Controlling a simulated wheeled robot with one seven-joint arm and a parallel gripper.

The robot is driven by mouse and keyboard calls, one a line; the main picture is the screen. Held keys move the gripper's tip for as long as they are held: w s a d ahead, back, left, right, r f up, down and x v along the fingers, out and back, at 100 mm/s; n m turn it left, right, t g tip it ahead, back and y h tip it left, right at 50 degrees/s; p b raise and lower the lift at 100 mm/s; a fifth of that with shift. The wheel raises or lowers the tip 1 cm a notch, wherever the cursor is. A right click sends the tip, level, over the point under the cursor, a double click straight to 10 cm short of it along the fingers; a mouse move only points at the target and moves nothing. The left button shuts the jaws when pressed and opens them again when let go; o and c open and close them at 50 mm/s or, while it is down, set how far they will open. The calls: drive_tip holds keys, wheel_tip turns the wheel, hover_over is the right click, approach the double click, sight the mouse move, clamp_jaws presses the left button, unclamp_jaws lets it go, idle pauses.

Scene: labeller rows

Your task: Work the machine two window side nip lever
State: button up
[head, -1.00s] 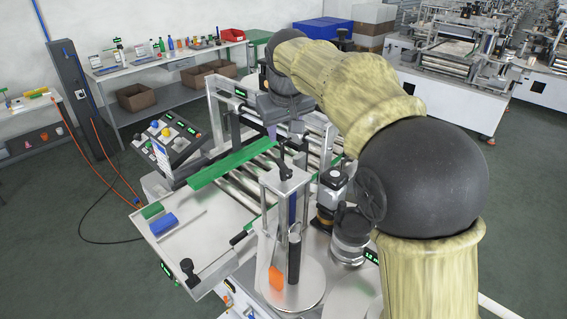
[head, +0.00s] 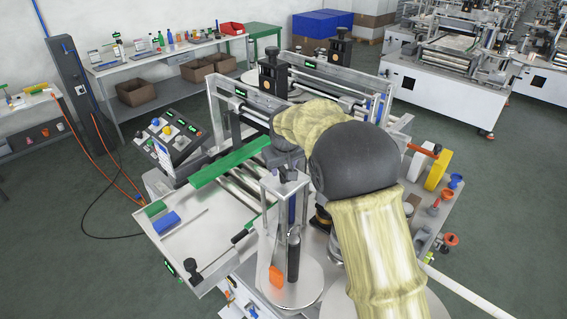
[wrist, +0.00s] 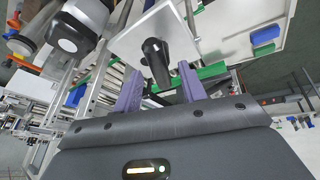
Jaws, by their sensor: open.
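A black lever handle (head: 285,171) stands on the metal top plate (head: 272,184) of a post frame on the machine. In the wrist view a black handle (wrist: 155,58), apparently the same one, rises from a pale metal plate (wrist: 146,33). My gripper (wrist: 160,72) has two purple fingers spread apart, with the handle in the gap between them or just beyond it. I cannot tell whether they touch it. In the head view my arm hides the fingers. No readable label shows whether this is the window side nip lever.
A green guide bar (head: 230,163), rollers and a control panel (head: 170,139) lie left of the post. A black cylinder (head: 293,257) and an orange handle (head: 276,276) sit below it. A yellow part (head: 437,170) stands at right.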

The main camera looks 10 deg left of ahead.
drive_tip(key=shift+f, duration=0.25)
clamp_jaws()
